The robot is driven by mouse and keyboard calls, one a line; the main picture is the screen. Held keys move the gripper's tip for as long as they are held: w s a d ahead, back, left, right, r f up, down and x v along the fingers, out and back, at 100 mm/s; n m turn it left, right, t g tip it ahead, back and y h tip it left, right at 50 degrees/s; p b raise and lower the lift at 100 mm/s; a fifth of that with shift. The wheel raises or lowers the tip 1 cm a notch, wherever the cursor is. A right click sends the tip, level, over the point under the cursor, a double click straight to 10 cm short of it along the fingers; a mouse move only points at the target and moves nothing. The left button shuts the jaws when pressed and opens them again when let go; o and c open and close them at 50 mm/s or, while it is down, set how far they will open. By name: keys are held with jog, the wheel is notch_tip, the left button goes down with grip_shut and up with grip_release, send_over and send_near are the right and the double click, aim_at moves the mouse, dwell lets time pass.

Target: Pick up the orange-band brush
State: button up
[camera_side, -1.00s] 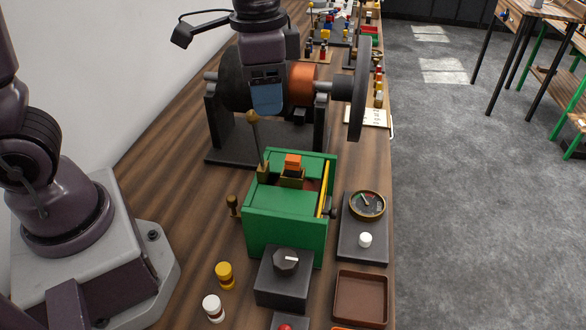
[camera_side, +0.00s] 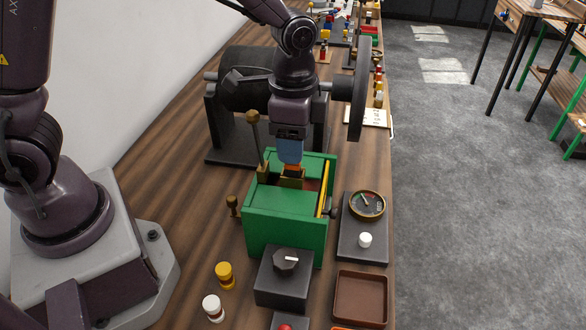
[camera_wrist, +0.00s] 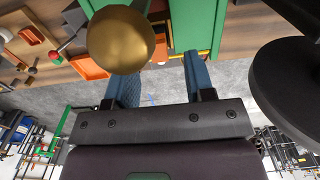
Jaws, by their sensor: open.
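The orange-band brush (camera_side: 292,167) sits in a brass holder (camera_side: 292,182) inside the green dynamo housing (camera_side: 284,226). Only a small strip of its orange shows below my fingers in the side view. My gripper (camera_side: 290,157) points down right over the brush, its blue fingers at the level of the brush top. In the wrist view my gripper (camera_wrist: 160,70) shows two blue fingers spread apart. I cannot make out the brush between them there. Whether a finger touches the brush is hidden.
A brass ball on a rod (camera_side: 253,117) stands close to the left of my gripper and looms large in the wrist view (camera_wrist: 120,38). The dark drum and wheel (camera_side: 356,90) stand behind. A gauge (camera_side: 367,205) and a brown tray (camera_side: 360,298) lie to the right.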

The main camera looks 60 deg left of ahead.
notch_tip(320, 180, down, 4)
jog(key=shift+s+f, duration=0.1)
grip_shut()
notch_tip(320, 180, up, 10)
jog(key=shift+r, duration=0.1)
dwell(0.7)
